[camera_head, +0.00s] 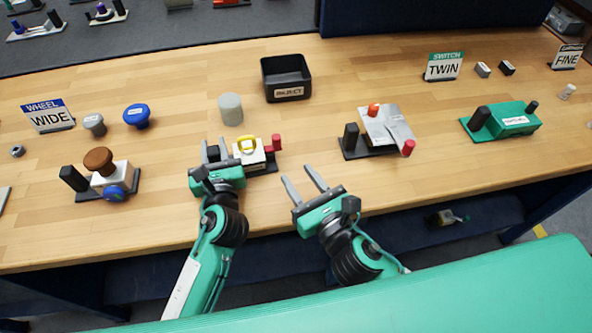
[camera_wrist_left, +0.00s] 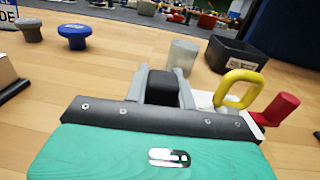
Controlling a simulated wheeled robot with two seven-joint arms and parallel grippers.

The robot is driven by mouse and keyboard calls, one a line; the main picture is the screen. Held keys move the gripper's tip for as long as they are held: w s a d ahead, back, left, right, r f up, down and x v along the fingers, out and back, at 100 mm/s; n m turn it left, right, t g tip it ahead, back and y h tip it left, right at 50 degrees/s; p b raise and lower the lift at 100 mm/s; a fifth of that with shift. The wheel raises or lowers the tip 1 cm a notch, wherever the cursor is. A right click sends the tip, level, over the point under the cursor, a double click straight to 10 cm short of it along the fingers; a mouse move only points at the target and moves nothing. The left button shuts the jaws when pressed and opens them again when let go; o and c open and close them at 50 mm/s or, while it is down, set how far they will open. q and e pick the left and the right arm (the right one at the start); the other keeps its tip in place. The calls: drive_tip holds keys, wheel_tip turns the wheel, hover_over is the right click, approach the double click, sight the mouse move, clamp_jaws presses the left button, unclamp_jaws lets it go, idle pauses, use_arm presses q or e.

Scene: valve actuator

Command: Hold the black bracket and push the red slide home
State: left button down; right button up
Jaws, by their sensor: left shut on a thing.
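My left gripper (camera_head: 214,150) is shut on the black bracket (camera_wrist_left: 163,88), an upright block at the left end of a small device with a white body (camera_head: 257,157). The bracket stands between the two fingers in the left wrist view. A yellow ring handle (camera_head: 246,145) sits on the white body, just right of my left gripper. The red slide (camera_head: 276,142) sticks out at the device's right end and also shows in the left wrist view (camera_wrist_left: 280,107). My right gripper (camera_head: 297,174) is open and empty, in front and to the right of the device.
A grey cylinder (camera_head: 230,109) and a black reject bin (camera_head: 287,82) stand behind the device. Other devices stand left (camera_head: 122,177), right (camera_head: 378,130) and far right (camera_head: 505,121). The wooden bench around my right gripper is clear.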

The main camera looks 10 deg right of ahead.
use_arm(q)
drive_tip(key=shift+d+f, duration=0.1)
drive_tip(key=shift+f, duration=0.25)
drive_tip(key=c, duration=1.4)
unclamp_jaws()
drive_tip(key=shift+c, duration=0.2)
drive_tip(key=o, duration=0.4)
drive_tip(key=shift+c, duration=0.2)
drive_tip(key=shift+r, duration=0.15)
